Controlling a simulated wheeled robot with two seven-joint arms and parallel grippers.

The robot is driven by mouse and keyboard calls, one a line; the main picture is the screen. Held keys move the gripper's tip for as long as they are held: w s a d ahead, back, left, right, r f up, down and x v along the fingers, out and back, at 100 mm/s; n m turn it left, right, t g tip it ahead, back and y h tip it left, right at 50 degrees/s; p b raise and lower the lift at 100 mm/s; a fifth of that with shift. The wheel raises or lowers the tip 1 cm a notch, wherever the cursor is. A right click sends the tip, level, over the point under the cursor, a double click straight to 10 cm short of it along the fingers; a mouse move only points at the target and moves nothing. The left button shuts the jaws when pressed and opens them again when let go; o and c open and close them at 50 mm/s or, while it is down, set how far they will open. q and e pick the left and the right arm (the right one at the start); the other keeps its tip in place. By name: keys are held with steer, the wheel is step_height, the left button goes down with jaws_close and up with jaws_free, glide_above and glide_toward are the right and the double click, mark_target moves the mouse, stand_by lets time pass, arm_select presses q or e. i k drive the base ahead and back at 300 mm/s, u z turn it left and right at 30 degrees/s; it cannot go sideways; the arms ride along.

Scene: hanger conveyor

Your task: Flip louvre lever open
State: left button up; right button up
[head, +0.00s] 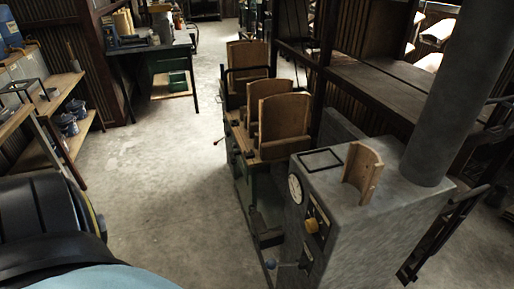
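A grey cabinet (372,225) with a thick pipe on top stands at the right. On its left-facing side, near the bottom of the head view, a lever with a blue-grey ball end (272,264) sticks out to the left. I cannot tell for sure that this is the louvre lever, and no louvre slats show clearly. Neither of my grippers is in view; only a dark and light-blue part of my own body shows at the lower left.
Wooden shelves (62,112) stand at the left, a workbench (152,46) at the back. The concrete floor between is clear.

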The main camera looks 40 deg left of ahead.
mark_target(271, 264)
steer(key=u, duration=0.25)
steer(key=k, duration=0.45)
steer(key=u, duration=0.8)
steer(key=i, duration=0.5)
